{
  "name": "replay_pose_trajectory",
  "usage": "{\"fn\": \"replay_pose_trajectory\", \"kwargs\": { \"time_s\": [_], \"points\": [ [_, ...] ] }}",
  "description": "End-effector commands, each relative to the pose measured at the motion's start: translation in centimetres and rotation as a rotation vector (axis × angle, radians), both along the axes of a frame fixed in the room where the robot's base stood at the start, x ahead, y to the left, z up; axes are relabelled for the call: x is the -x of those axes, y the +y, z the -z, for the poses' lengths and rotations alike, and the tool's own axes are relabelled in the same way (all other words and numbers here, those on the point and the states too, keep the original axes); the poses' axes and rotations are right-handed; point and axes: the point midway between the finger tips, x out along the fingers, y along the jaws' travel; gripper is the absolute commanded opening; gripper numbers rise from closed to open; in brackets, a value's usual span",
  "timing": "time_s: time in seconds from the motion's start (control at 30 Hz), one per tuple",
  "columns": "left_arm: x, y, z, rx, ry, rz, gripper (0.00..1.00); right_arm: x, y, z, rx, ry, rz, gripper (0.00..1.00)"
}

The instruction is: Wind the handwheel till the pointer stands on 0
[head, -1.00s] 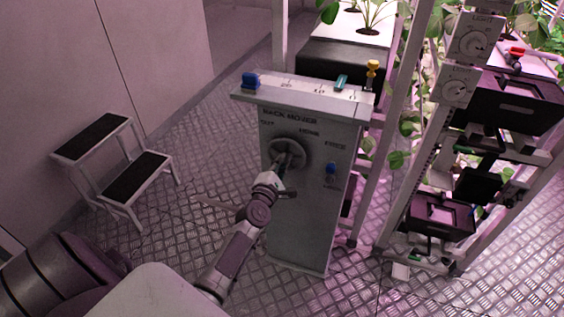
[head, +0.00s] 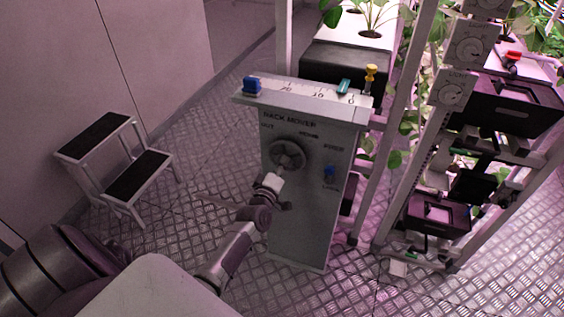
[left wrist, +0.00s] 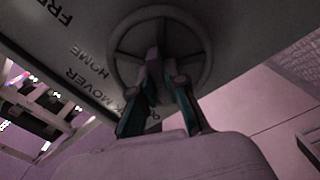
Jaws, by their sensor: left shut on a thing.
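The handwheel (head: 276,151) is a grey spoked wheel on the front of the grey rack mover cabinet (head: 300,220). It also fills the upper middle of the left wrist view (left wrist: 198,45). My left gripper (head: 281,168) is shut on the handwheel, its fingertips (left wrist: 160,80) at the spokes near the hub and hiding part of it. The teal pointer (head: 344,86) is on the scale (head: 305,94) on top of the cabinet, between 10 and 0 and nearer 0. My right gripper is not in view.
Plant racks (head: 430,140) stand right. A step stool (head: 118,165) stands left on open floor.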

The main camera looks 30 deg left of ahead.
Motion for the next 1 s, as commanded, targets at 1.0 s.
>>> {"fn": "replay_pose_trajectory", "kwargs": {
  "time_s": [1.0],
  "points": [
    [0.0,-0.1,0.0,-0.818,0.197,0.001,0.0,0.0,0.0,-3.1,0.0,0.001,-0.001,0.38]
  ]
}}
